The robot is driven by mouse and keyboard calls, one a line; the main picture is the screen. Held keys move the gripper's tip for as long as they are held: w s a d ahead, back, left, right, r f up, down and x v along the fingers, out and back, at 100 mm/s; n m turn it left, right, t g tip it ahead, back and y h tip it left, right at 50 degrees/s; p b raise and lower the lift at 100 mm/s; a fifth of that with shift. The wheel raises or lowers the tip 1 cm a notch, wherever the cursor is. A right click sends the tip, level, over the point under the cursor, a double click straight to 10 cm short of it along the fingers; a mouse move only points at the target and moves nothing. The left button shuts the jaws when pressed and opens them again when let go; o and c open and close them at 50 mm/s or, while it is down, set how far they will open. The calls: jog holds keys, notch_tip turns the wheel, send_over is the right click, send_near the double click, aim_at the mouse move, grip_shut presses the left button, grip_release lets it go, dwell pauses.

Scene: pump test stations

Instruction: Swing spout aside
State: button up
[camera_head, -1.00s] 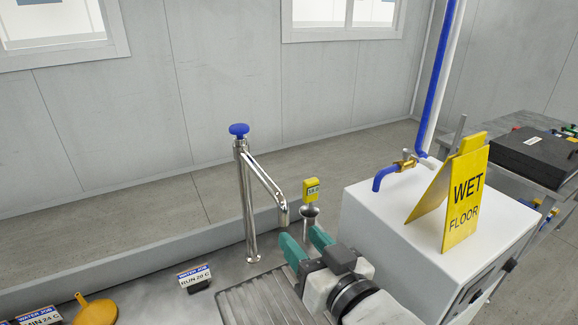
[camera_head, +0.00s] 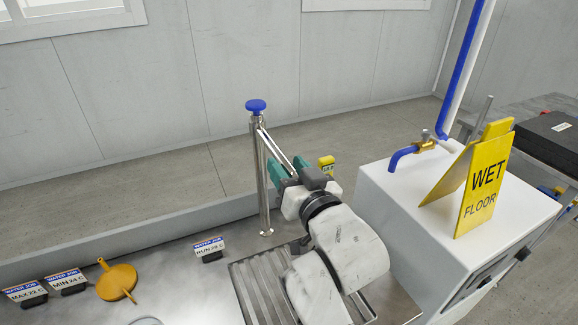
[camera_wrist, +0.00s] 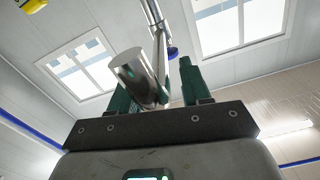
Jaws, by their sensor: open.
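The spout (camera_head: 273,148) is a shiny metal tube that runs from the top of an upright metal post (camera_head: 262,190) with a blue knob (camera_head: 256,105). In the head view it slants down to the right, and its lower end is hidden behind my gripper (camera_head: 289,167). In the wrist view the spout's wide end (camera_wrist: 138,76) stands between the two green fingers of my gripper (camera_wrist: 158,88), nearer the left one. My gripper is open around the spout end. I cannot tell whether a finger touches it.
A ribbed drain tray (camera_head: 262,285) lies under my arm. A white box with a yellow wet floor sign (camera_head: 483,185) and a blue tap (camera_head: 400,157) stands right. A yellow gauge (camera_head: 326,164) is just behind my gripper. An orange funnel (camera_head: 117,283) and small label signs (camera_head: 209,247) are left.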

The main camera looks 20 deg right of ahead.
grip_shut()
dwell(0.5)
jog(key=shift+a, duration=0.1)
